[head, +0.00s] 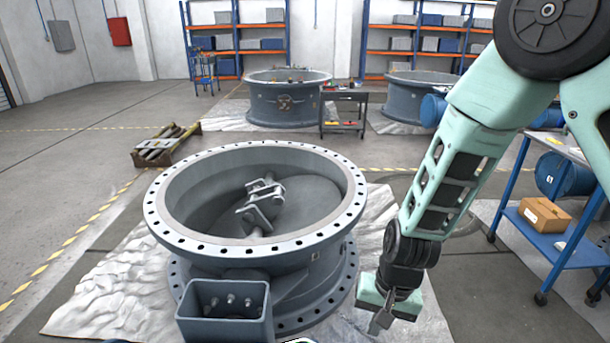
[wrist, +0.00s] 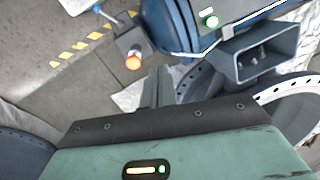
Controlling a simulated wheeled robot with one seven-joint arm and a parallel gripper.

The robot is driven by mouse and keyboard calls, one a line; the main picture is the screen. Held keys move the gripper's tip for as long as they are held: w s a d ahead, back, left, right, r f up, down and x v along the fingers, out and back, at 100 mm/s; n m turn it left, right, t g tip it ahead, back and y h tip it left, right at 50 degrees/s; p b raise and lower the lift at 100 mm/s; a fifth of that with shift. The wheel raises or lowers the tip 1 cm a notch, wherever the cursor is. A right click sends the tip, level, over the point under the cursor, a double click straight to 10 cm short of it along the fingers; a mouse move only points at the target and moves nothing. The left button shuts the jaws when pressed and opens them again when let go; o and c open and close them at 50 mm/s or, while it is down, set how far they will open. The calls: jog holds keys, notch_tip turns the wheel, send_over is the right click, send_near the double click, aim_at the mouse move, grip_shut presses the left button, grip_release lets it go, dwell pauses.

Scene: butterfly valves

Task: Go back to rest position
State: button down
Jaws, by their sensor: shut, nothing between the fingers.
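My gripper (head: 378,322) hangs low at the right of the large grey butterfly valve (head: 255,195) in the head view, pointing down. It is apart from the valve and its fingers are together with nothing between them. The fingers also show shut in the wrist view (wrist: 157,85). The valve lies flat with its bolt-holed rim up; a shaft with a bracket (head: 262,203) crosses its disc. An open grey box (head: 225,312) with bolts inside sticks out from its front side. The box also shows at the upper right of the wrist view (wrist: 258,55).
A blue cart (head: 560,240) with a cardboard box (head: 545,214) stands at the right. A pallet (head: 165,145) lies at the left. More valves (head: 285,104), a dark worktable (head: 343,97) and orange shelves stand behind.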

jog(key=s+a+r+n, duration=0.3)
jog(key=s+r+n, duration=0.3)
jog(key=r, duration=0.5)
jog(key=s+d+r+n+h, duration=0.1)
jog(key=s+d+r+n, duration=0.2)
jog(key=s+r, duration=0.5)
jog(key=s+n, duration=0.1)
jog(key=s, duration=0.2)
jog(key=shift+s+d+r, duration=0.15)
jog(key=shift+d+r, duration=0.2)
